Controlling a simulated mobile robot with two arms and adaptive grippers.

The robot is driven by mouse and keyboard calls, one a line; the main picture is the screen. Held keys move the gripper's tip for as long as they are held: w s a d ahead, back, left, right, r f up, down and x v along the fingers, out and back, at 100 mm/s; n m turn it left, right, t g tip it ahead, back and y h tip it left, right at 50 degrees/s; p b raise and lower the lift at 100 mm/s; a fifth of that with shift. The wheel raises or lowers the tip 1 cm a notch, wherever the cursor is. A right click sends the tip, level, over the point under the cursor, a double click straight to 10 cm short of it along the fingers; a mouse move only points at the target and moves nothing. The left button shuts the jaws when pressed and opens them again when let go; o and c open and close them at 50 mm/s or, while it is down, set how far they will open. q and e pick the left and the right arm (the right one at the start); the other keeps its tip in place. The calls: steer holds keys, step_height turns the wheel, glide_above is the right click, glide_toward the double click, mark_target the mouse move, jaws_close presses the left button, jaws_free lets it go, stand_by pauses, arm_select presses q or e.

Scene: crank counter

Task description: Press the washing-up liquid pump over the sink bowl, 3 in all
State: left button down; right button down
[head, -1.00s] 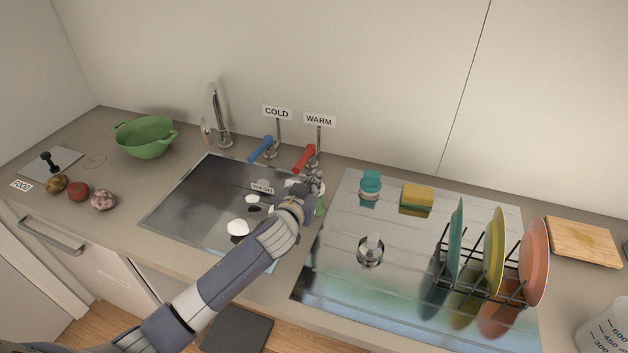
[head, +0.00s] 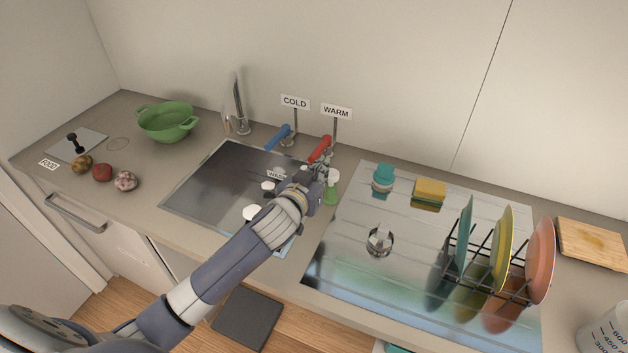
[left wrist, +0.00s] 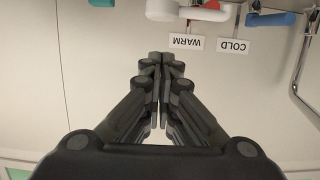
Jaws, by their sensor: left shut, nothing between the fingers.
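The washing-up liquid pump appears to be the green bottle with a pale top (head: 332,190). It stands at the right edge of the sink bowl (head: 210,180), just beside my left gripper. My left gripper (head: 323,165) is shut and empty, between the bottle and the red tap lever (head: 320,149). It partly covers the bottle's left side. In the left wrist view the closed fingertips (left wrist: 160,62) point toward the wall below the upside-down WARM sign (left wrist: 187,42). Whether the fingers touch the pump top cannot be told. My right gripper is not in view.
White pieces (head: 252,212) lie in the bowl.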

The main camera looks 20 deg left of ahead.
arm_select(q)
steer(key=b+v, duration=0.1)
steer(key=v, duration=0.3)
steer(key=shift+s+r, duration=0.15)
steer(key=shift+s, duration=0.2)
stand_by(0.5)
steer(key=r+b, duration=0.1)
steer(key=b, duration=1.3)
steer(key=shift+s+d+r, duration=0.15)
steer(key=shift+d+r, duration=0.05)
steer(key=shift+r, duration=0.15)
